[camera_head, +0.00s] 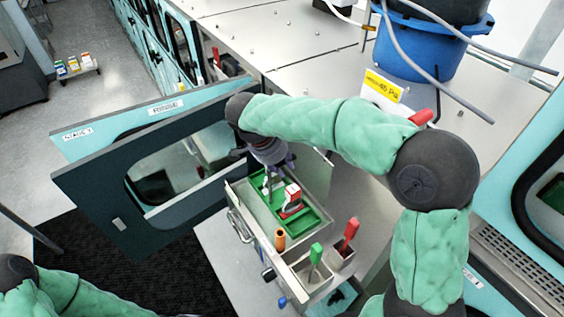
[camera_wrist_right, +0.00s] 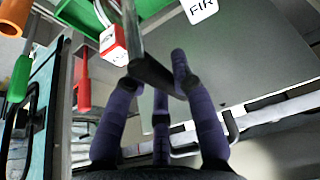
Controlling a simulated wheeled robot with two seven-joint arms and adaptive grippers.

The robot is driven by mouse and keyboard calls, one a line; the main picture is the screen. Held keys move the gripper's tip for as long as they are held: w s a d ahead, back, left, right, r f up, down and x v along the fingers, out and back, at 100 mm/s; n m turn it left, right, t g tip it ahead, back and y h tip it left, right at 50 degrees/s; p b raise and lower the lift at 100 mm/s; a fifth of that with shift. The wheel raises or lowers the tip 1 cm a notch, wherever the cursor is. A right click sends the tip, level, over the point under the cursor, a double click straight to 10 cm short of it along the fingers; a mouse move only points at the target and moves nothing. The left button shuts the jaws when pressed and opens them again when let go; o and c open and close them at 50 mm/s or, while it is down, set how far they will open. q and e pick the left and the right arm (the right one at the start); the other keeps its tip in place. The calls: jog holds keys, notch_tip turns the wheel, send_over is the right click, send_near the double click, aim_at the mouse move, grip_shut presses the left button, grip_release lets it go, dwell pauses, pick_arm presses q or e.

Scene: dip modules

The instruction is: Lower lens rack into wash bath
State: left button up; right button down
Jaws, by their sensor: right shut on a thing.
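My right gripper (camera_head: 283,163) hangs over the far end of a green tray (camera_head: 265,212) set in a steel holder. In the right wrist view its purple fingers (camera_wrist_right: 158,82) are closed around a dark handle bar (camera_wrist_right: 150,72), with a flat metal strip (camera_wrist_right: 131,28) running from it. This looks like the lens rack's handle; the rack itself is mostly hidden. A pale metal piece (camera_head: 268,184) shows below the gripper in the tray. Two door panels are labelled, one RINSE (camera_head: 166,107) and one apparently WASH 1 (camera_head: 77,135). No bath interior is clearly visible. My left gripper is out of view.
A red-and-white block (camera_head: 291,196) sits in the tray. An orange cylinder (camera_head: 280,239), a green-handled tool (camera_head: 316,255) and a red-handled tool (camera_head: 350,231) stand near its front. An open dark windowed door (camera_head: 85,185) stands left of the tray. A blue tub (camera_head: 425,50) stands behind.

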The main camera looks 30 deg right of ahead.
aim_at(269, 175)
jog(key=shift+f+b, duration=1.35)
jog(key=shift+f, duration=1.8)
jog(key=shift+f+b, duration=2.25)
jog(key=shift+b, duration=0.05)
jog(key=c, duration=1)
grip_release()
jog(key=shift+o, duration=0.2)
jog(key=shift+f, duration=0.1)
jog(key=v, duration=1.2)
